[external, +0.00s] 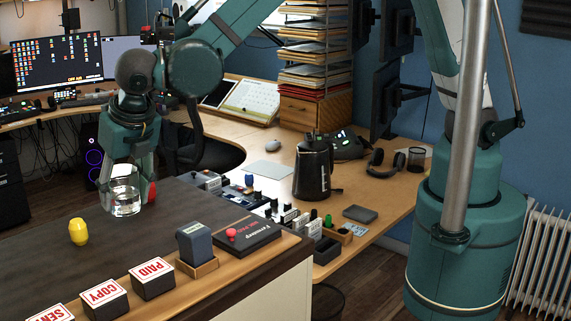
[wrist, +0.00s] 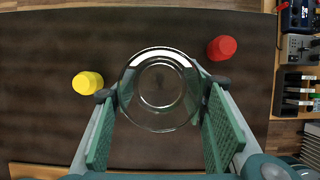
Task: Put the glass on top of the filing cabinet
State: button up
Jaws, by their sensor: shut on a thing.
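A clear glass (external: 126,200) is upright between the fingers of my gripper (external: 123,181), at or just above a dark top in the external view. Whether its base touches the top I cannot tell. In the wrist view my gripper (wrist: 160,103) is shut on the glass (wrist: 160,85), with the green pads on either side of its round rim. The dark surface (external: 185,215) has a pale side below it; I cannot tell whether this is the filing cabinet. No other filing cabinet is clearly identifiable.
A yellow piece (external: 78,232) and a red piece (wrist: 221,47) stand near the glass on either side. Several stamps, among them the PAID stamp (external: 152,277), line the wooden near edge. A black kettle (external: 312,166) stands on the wooden desk behind. The dark top's middle is clear.

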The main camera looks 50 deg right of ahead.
aim_at(125, 207)
jog(key=shift+f+b, duration=0.45)
jog(key=shift+f, duration=1.15)
jog(key=shift+f, duration=0.1)
jog(key=o, duration=1.1)
jog(key=p+v, duration=0.2)
jog(key=v, duration=0.4)
jog(key=shift+s+r, duration=0.1)
jog(key=shift+r, duration=0.3)
jog(key=shift+s+r, duration=0.2)
jog(key=shift+r, duration=0.2)
jog(key=shift+s, duration=0.2)
